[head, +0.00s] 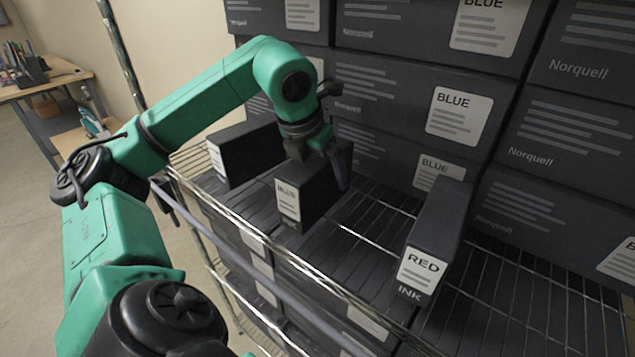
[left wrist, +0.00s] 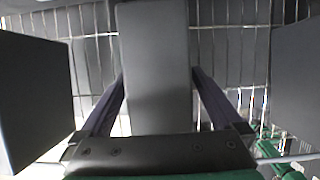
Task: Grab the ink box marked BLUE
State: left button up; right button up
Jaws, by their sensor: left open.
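The ink box marked BLUE (head: 300,196) is a small dark box standing on the wire shelf, its white label facing the front. My left gripper (head: 323,168) is right over it, with one dark finger showing along the box's right side. In the left wrist view the box (left wrist: 154,70) lies between the two open fingers (left wrist: 155,105) of my left gripper. Narrow gaps seem to show beside the fingers, but I cannot tell whether they touch the box. My right gripper is not in view.
Another small dark box (head: 250,152) stands left of the BLUE one. An ink box marked RED (head: 432,240) stands to the right. Large dark cartons (head: 400,95) are stacked behind. The wire shelf (head: 345,240) has a front rail. A desk (head: 45,83) is far left.

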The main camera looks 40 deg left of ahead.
pick_arm(q)
jog(key=shift+f, duration=0.2)
grip_shut()
dwell(0.3)
jog(key=shift+r, duration=0.15)
